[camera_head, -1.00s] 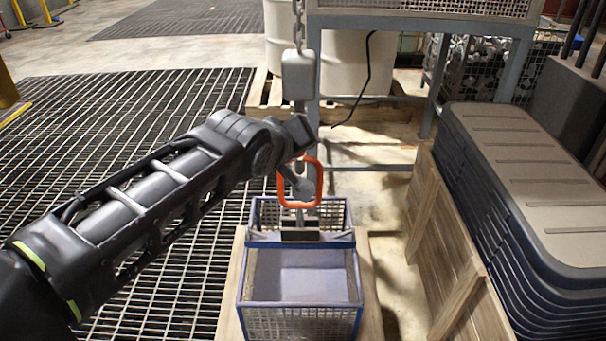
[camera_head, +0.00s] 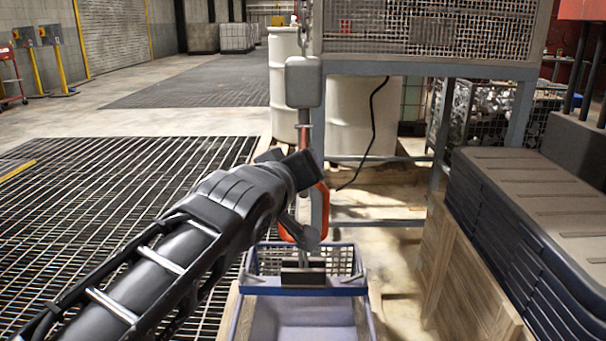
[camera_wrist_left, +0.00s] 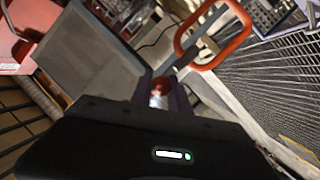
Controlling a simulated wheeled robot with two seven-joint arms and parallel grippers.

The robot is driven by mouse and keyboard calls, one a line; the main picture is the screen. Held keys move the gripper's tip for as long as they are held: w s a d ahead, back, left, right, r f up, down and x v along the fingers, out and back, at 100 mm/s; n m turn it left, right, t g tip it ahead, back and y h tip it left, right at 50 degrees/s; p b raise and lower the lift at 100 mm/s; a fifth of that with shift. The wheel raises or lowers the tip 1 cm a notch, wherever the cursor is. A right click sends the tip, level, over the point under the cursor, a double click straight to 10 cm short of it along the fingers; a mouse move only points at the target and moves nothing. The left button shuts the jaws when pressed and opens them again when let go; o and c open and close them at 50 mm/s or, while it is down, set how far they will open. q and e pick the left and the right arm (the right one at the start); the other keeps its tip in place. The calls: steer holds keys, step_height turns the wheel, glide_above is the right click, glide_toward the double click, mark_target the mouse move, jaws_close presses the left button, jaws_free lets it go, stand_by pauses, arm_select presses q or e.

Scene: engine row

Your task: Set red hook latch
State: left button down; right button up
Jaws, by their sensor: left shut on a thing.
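An orange-red hook loop (camera_head: 320,214) hangs below a grey block (camera_head: 303,82) on a chain, above a blue wire crate (camera_head: 305,291). The loop also shows in the left wrist view (camera_wrist_left: 236,45). My left gripper (camera_head: 305,172) is at the upper part of the hook, in front of it, and hides part of it. In the left wrist view my left gripper (camera_wrist_left: 160,98) is shut on a small red part (camera_wrist_left: 161,84), seemingly the latch. Its exact shape is hidden between the fingers. My right gripper is in neither view.
A stack of dark lidded bins (camera_head: 535,215) and a wooden crate (camera_head: 440,262) stand on the right. A caged steel frame (camera_head: 430,68) and white drums (camera_head: 357,118) are behind the hook. Open floor grating (camera_head: 90,190) lies to the left.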

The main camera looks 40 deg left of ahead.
arm_select(q)
steer(key=c, duration=1.3)
jaws_free()
steer(key=shift+s+d+r, duration=0.15)
steer(key=shift+s+r, duration=0.05)
steer(key=shift+s, duration=0.2)
steer(key=p+v, duration=0.2)
steer(key=v, duration=0.5)
steer(key=shift+f, duration=0.1)
